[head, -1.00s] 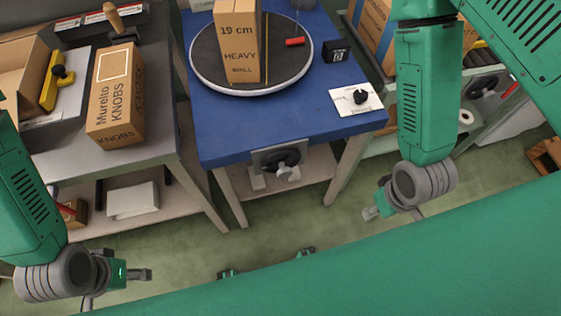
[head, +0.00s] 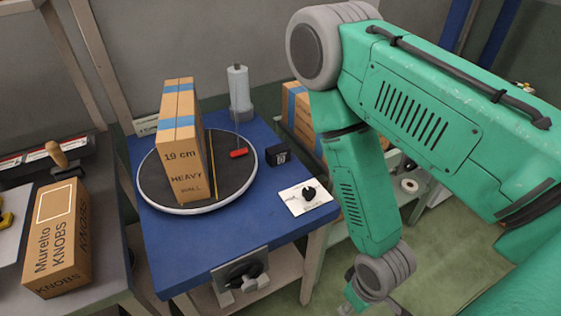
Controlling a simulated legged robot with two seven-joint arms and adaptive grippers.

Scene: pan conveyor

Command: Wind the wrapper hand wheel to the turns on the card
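The wrapper is a blue table (head: 270,222) with a round grey turntable (head: 228,190) on top. A tall carton (head: 181,168) marked "19 cm HEAVY" stands upright on the turntable. A dark hand wheel or crank (head: 243,271) sits on a metal plate on the table's front side. A small printed card (head: 146,126) stands at the table's back left; its text is too small to read. My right gripper (head: 350,297) is low, right of the crank and apart from it, partly cut off by the bottom edge; its fingers are unclear. My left gripper is out of view.
A white plate with a black knob (head: 307,196) lies at the table's right corner, near a small black box (head: 277,155) and a red piece (head: 238,154). A film roll (head: 239,91) stands behind. A Murelto knobs box (head: 60,235) is on the left bench. Green floor is open at right.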

